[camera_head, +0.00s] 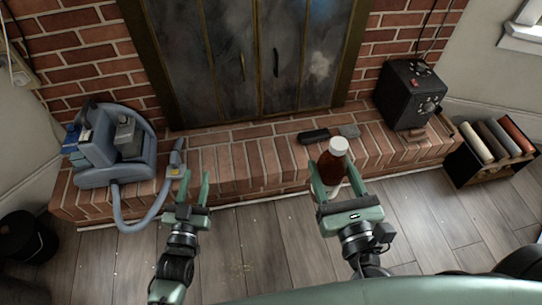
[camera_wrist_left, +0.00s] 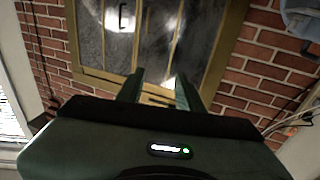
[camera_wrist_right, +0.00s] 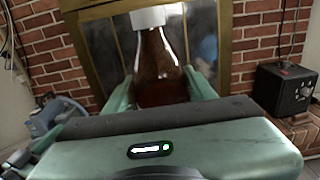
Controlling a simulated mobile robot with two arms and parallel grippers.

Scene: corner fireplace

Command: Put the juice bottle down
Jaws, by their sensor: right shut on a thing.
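The juice bottle (camera_head: 331,165) is dark brown-red with a white cap. My right gripper (camera_head: 338,182) is shut on it and holds it upright in front of the brick hearth. In the right wrist view the bottle (camera_wrist_right: 158,65) stands between the two fingers; its lower part is hidden by the gripper body. Whether its base touches anything cannot be seen. My left gripper (camera_head: 195,190) is open and empty, in front of the hearth's left part. In the left wrist view its fingers (camera_wrist_left: 160,90) are apart with nothing between them.
The brick hearth (camera_head: 240,168) has a clear middle. A grey-blue vacuum machine (camera_head: 110,150) with a hose sits at its left, a black box (camera_head: 408,95) at its right. Dark small objects (camera_head: 313,136) lie behind the bottle. A rack of rolls (camera_head: 490,150) stands right; a black bin (camera_head: 25,238) left.

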